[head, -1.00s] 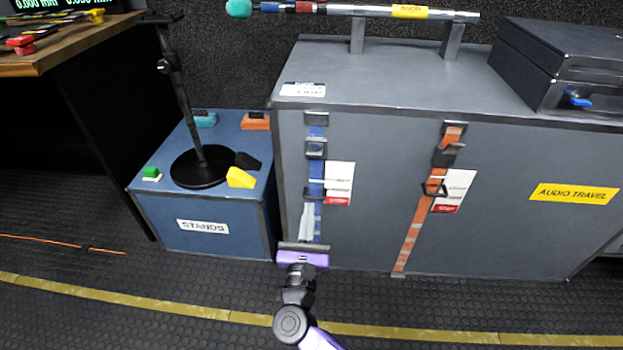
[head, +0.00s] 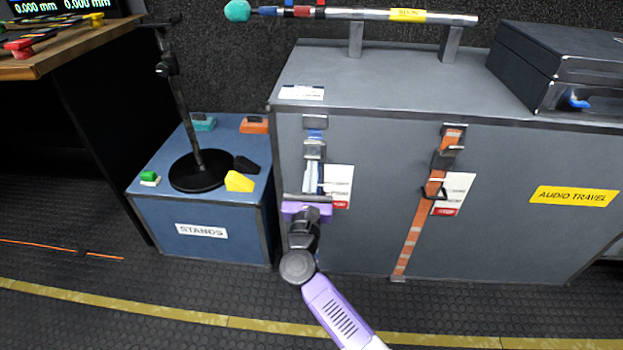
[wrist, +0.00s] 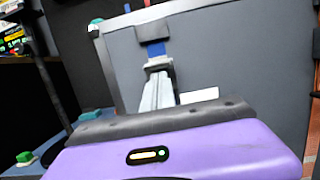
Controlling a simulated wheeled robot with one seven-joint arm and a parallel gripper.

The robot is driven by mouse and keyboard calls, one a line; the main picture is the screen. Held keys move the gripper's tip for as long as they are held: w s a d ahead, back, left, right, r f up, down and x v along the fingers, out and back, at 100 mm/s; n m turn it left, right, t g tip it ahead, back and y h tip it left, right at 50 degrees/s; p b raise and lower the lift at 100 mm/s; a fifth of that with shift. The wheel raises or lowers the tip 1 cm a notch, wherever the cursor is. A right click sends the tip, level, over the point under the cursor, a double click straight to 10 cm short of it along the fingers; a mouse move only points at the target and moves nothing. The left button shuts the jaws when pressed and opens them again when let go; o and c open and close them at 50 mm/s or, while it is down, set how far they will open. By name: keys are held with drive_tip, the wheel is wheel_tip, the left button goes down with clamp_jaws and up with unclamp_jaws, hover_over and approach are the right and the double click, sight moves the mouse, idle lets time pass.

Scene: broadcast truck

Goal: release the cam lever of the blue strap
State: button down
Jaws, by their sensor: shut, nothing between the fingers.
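The blue strap (head: 316,134) runs down the left part of the grey case's front, from a dark bracket near the top edge. Its grey cam buckle with the lever (head: 315,150) sits just below; the lever's exact angle is hard to tell. My gripper (head: 312,168) is in front of the strap just under the buckle, its pale fingers pointing up and closed together, holding nothing. In the wrist view the fingertips (wrist: 158,78) reach up to the buckle (wrist: 158,64), with the blue strap (wrist: 155,50) above. Contact cannot be told. My gripper hides the lower strap.
An orange strap (head: 416,220) with its own buckle hangs to the right on the grey case (head: 500,235). A white-and-red tag (head: 340,180) is right beside my gripper. A blue stands box (head: 200,252) stands to the left, carrying a black stand (head: 200,170). Open floor lies in front.

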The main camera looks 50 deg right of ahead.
drive_tip(key=shift+r+p, duration=0.2)
drive_tip(key=shift+p, duration=0.15)
drive_tip(key=shift+a+r+p, duration=0.1)
drive_tip(key=shift+p, duration=0.65)
